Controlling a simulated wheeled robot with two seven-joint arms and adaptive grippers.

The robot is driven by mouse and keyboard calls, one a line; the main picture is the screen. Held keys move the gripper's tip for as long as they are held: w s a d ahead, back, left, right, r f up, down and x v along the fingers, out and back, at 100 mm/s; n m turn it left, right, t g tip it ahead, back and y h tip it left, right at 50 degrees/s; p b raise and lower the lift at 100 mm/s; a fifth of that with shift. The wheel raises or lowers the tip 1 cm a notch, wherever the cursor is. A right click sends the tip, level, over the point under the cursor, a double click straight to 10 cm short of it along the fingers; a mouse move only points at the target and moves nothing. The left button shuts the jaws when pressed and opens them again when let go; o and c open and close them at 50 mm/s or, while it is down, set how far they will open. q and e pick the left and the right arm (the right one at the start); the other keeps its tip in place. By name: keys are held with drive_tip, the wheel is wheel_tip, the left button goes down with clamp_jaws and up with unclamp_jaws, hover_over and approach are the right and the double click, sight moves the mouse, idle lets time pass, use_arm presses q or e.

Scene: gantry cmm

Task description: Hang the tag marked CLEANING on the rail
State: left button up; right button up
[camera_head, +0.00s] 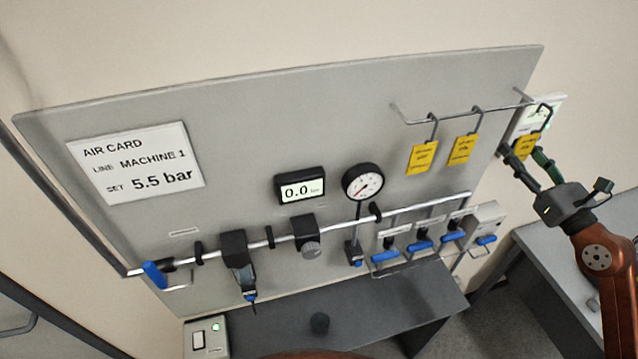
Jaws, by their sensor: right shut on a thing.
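My right gripper (524,156) reaches in from the right and is shut on a yellow tag (528,146) with a dark hook at its top. The hook is close to the right end of the thin rail (455,114); I cannot tell whether it rests on the rail. Two other yellow tags, one at left (421,158) and one in the middle (463,149), hang from the rail by grey hooks. The print on all the tags is too small to read, so I cannot tell which says CLEANING. My left gripper is out of view.
The grey panel carries an air card (135,165), a display reading 0.0 (300,190), a round gauge (362,182) and a pipe with several blue-handled valves (420,246). A white box (540,108) is behind the held tag. A grey table (550,265) stands at right.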

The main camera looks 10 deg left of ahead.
drive_tip(key=shift+r+b+v, duration=0.15)
drive_tip(key=shift+b+v, duration=0.15)
drive_tip(key=shift+v, duration=0.65)
drive_tip(key=shift+r+b+v, duration=0.15)
drive_tip(key=shift+b+v, duration=0.15)
drive_tip(key=shift+v, duration=0.6)
